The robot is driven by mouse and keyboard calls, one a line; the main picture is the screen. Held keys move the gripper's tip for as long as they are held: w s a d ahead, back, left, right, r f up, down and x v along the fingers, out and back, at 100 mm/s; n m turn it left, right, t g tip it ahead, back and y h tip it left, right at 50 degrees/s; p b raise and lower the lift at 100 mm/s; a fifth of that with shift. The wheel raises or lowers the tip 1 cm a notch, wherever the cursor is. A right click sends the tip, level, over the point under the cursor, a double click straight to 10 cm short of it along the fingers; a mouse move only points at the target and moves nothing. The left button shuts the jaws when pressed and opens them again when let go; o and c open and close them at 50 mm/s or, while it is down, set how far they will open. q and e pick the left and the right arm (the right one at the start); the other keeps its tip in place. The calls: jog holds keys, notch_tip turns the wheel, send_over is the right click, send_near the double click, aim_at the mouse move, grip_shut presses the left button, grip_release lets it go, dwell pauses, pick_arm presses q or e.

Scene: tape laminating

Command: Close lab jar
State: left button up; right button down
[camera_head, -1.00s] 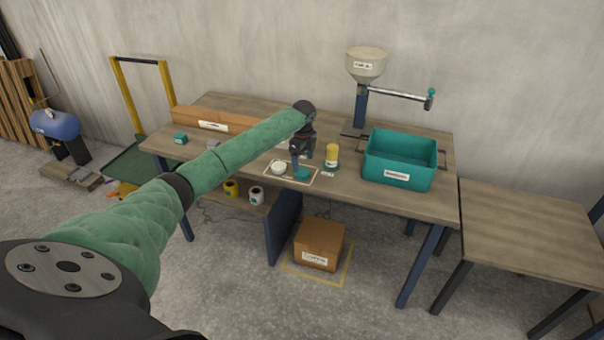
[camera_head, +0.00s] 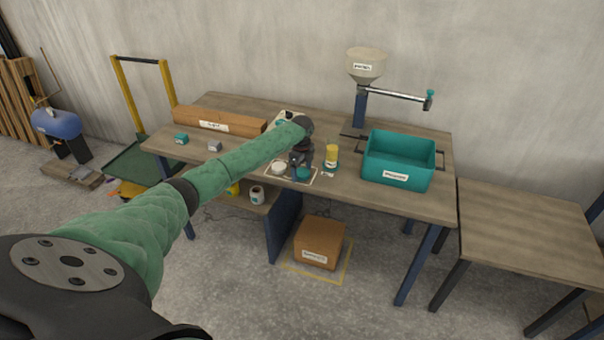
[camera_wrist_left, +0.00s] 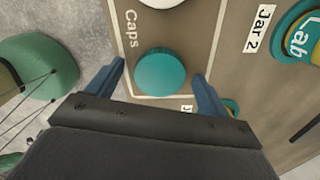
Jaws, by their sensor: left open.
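A round teal cap (camera_head: 303,174) lies on the cap mat (camera_head: 291,179) near the table's front edge. It also shows in the left wrist view (camera_wrist_left: 160,73), inside the area marked "Caps". A white cap (camera_head: 278,168) lies to its left on the same mat. A yellow lab jar (camera_head: 332,155) stands upright to the right of the mat; the left wrist view shows part of a "Lab" jar (camera_wrist_left: 304,38) next to a "Jar 2" label. My left gripper (camera_wrist_left: 161,72) is open, with one finger on each side of the teal cap, not closed on it. My right gripper is not in view.
A teal bin (camera_head: 398,177) stands on the right of the table (camera_head: 370,196), below a hopper (camera_head: 365,65) on a post. A wooden box (camera_head: 220,122) and small blocks lie on the left. Free tabletop lies in front of the bin.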

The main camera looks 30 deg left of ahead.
aim_at(304, 173)
pick_arm(q)
jog(key=c, duration=1.1)
jog(key=shift+o, duration=0.2)
jog(key=shift+r, duration=0.1)
